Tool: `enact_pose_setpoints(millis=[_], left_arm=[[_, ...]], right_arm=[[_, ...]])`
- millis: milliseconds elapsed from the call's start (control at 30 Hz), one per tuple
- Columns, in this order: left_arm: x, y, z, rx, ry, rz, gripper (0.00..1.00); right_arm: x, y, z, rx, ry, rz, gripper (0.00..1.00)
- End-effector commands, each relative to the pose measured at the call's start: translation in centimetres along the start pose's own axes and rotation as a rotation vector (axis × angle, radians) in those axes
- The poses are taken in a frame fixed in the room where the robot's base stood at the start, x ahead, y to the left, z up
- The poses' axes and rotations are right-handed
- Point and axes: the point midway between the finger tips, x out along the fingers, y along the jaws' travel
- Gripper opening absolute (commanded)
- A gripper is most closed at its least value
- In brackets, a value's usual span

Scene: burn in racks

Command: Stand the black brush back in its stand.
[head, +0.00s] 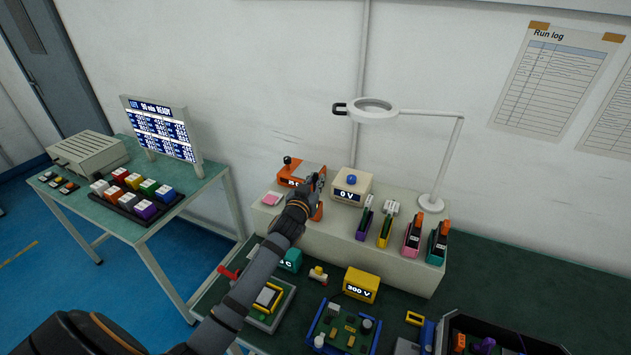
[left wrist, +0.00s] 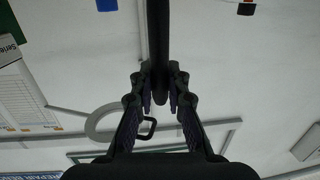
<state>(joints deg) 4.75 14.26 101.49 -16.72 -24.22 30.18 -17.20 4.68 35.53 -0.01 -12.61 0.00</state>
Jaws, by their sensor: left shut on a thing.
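My left gripper (head: 318,184) is over the left part of the cream shelf, in front of an orange box. In the left wrist view the fingers (left wrist: 159,95) are shut on a long black rod, which looks like the black brush (left wrist: 158,35); it runs from between the fingertips to the top edge. Its bristles cannot be made out. In the head view the brush cannot be told apart from the dark gripper. I cannot tell for sure which thing is the brush's stand; the gripper and arm hide part of the shelf. My right gripper is not in view.
The orange box (head: 289,180) and a white "0 V" box (head: 351,187) flank the gripper. Several coloured holders, including a teal one (head: 437,247), stand on the shelf's right. A magnifier lamp (head: 373,110) rises behind. A yellow meter (head: 361,285) stands on the green bench below.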

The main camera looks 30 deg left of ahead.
Motion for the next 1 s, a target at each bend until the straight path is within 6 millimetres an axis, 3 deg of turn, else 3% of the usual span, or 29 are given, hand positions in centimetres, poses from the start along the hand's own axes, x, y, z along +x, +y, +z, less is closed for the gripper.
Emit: enact_pose_setpoints(millis=[1000], left_arm=[[0.2,0.0,2.7,0.0,0.0,0.0,0.0]], right_arm=[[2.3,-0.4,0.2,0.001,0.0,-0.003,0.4]])
